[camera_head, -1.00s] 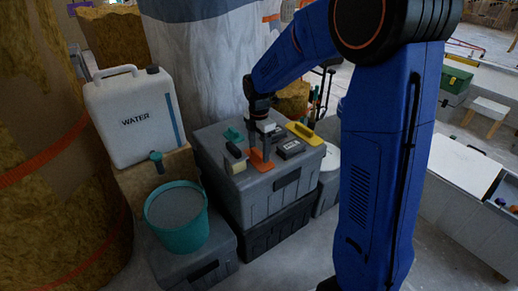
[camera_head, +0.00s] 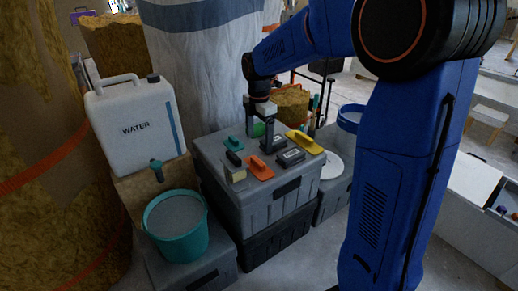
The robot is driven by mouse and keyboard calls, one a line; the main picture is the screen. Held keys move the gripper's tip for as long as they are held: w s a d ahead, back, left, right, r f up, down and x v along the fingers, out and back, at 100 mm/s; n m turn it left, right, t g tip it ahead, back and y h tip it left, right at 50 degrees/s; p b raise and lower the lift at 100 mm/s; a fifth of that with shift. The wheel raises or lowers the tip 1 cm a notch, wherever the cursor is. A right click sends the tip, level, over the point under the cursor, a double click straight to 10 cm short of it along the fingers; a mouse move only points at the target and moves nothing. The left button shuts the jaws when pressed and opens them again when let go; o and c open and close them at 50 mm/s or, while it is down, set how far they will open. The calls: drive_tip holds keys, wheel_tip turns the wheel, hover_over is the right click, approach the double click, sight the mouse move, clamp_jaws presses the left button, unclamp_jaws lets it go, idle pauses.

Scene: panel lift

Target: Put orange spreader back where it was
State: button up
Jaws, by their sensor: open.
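The orange spreader (camera_head: 261,170) lies flat on the lid of the grey toolbox (camera_head: 275,200), near its front middle. My gripper (camera_head: 258,146) hangs above the back of the lid, behind the spreader and apart from it. Its two fingers point down and are open. Something green (camera_head: 258,130) shows between or behind the fingers; I cannot tell which.
On the lid also lie a teal float (camera_head: 234,143), a yellow float (camera_head: 305,142), grey blocks (camera_head: 291,157) and a sponge (camera_head: 236,175). A teal bucket (camera_head: 176,225) and a white water can (camera_head: 136,120) stand to the left. A wrapped column rises behind.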

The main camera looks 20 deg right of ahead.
drive_tip(key=shift+r, duration=1.5)
drive_tip(key=s+d+r+m+t, duration=0.1)
drive_tip(key=s+d+r+m, duration=0.1)
drive_tip(key=s+m, duration=0.45)
drive_tip(key=s+d+r+m+t, duration=0.1)
drive_tip(key=s+d+r+m, duration=0.15)
drive_tip(key=s, duration=0.75)
drive_tip(key=s+d+f+m+t, duration=0.1)
drive_tip(key=s+f+m, duration=0.1)
drive_tip(key=s+m, duration=0.4)
drive_tip(key=s+d+f+m+t, duration=0.1)
drive_tip(key=s+f+m, duration=0.1)
drive_tip(key=s+m, duration=0.4)
drive_tip(key=s, duration=0.5)
drive_tip(key=shift+m+t, duration=0.3)
drive_tip(key=shift+t, duration=0.1)
